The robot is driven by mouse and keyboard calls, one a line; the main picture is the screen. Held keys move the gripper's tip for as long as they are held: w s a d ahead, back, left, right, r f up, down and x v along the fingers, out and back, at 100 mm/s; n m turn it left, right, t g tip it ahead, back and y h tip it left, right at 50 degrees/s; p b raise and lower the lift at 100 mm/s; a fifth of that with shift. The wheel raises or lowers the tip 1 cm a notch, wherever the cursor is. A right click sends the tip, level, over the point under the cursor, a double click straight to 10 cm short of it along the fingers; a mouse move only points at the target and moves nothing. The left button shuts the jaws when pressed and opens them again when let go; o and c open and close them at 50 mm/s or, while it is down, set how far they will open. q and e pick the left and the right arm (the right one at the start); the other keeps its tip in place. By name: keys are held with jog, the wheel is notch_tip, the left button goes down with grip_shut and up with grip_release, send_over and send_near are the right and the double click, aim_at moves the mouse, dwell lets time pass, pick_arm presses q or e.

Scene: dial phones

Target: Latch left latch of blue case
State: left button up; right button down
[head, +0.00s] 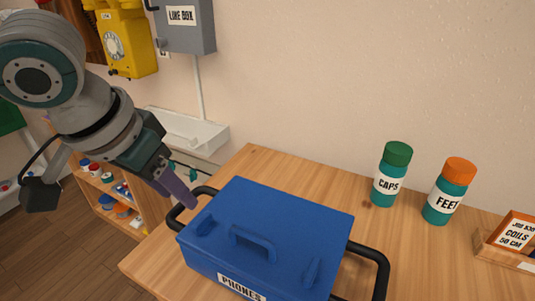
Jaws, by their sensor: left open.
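The blue case (282,213) stands on the wooden table with its lid down and a "PHONES" label on its front. Its left latch (207,225) is a blue tab at the lid's front left; whether it is fastened I cannot tell. The right latch (313,271) is a similar tab at the front right. My left gripper (188,190) is open and empty, pointing down by the case's left side, close to the black left side handle (178,216). Whether it touches the handle is unclear. My right gripper is out of view.
A "CAPS" jar (388,184) and a "FEET" jar (446,205) stand behind the case to the right, near a wooden coils box (509,238). A black handle (382,269) juts from the case's right side. The table (300,168) is clear behind the case.

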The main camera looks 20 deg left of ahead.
aim_at(201, 219)
pick_arm(q)
jog(key=b+x, duration=0.2)
jog(key=x, duration=0.6)
jog(key=shift+d+f, duration=0.15)
jog(key=shift+f, duration=0.2)
grip_shut()
